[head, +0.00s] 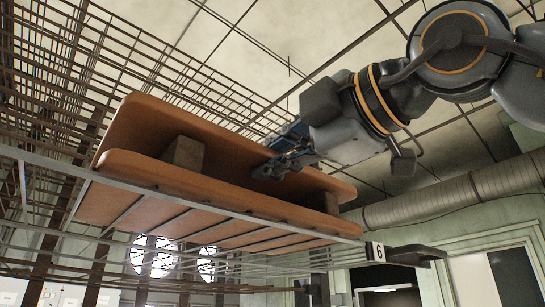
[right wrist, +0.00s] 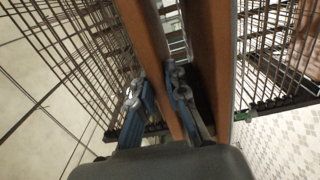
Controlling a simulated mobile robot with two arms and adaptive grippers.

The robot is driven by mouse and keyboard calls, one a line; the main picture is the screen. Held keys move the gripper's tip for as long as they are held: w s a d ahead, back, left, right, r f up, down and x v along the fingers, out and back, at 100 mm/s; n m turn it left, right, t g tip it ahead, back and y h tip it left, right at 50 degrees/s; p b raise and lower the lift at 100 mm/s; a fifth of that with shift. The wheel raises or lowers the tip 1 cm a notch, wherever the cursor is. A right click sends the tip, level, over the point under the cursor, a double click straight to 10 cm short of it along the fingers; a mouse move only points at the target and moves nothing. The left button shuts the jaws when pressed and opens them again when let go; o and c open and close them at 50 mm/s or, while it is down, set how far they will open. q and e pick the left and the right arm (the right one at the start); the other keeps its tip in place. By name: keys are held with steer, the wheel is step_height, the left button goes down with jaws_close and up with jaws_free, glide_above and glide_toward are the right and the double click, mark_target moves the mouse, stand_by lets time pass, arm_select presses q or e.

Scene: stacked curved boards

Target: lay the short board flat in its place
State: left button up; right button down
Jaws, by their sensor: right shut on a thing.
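The short board, as I take the upper brown board (head: 150,122) to be, lies above a lower brown board (head: 215,188) on the wire rack. The lower board (right wrist: 222,60) runs alongside. I cannot tell whether the upper board rests fully on the wooden block (head: 184,153) under it. My left gripper is out of view.
A second block (head: 328,202) stands between the boards towards the right end. The wire rack (head: 270,215) has a front rail with a "6" tag (head: 377,251) at its right end. Mesh (head: 60,60) rises behind and left. A silver duct (head: 450,200) runs at right.

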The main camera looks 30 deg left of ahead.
steer(key=shift+f+b, duration=0.25)
steer(key=shift+b, duration=0.1)
steer(key=c, duration=1.4)
jaws_free()
steer(key=shift+s, duration=0.1)
steer(key=shift+f+b, duration=0.2)
steer(key=shift+b, duration=0.15)
steer(key=shift+d, duration=0.1)
steer(key=shift+b+v, duration=1.5)
steer(key=shift+v, duration=1.45)
steer(key=o, duration=0.5)
